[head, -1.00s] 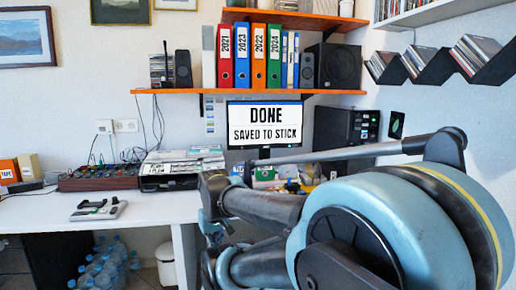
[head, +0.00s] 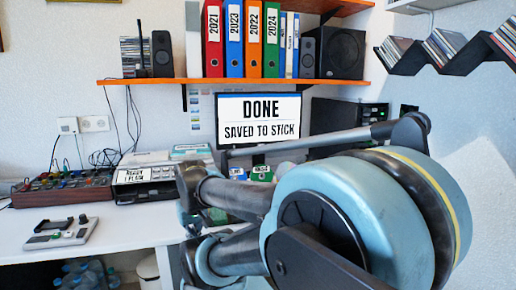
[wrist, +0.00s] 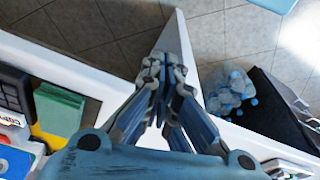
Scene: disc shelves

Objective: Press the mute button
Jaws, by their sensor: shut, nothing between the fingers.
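No button marked mute can be made out. A small grey device (head: 59,233) with a black part on top lies at the desk's front left; its small controls are too small to read. A red-sided mixer (head: 62,191) with many knobs stands behind it. My gripper (wrist: 164,68) shows in the wrist view, fingers together and empty, over the desk's front edge, with the floor beyond. It is apart from the grey device, which is partly cut off at that view's lower right (wrist: 290,169). In the head view my arm hides the gripper.
A monitor (head: 259,121) reads "DONE SAVED TO STICK". A black-and-white machine (head: 145,180) stands right of the mixer. An orange shelf (head: 235,82) with binders hangs above. Bottles (wrist: 235,90) stand on the floor. The white desk (head: 125,228) is clear right of the grey device.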

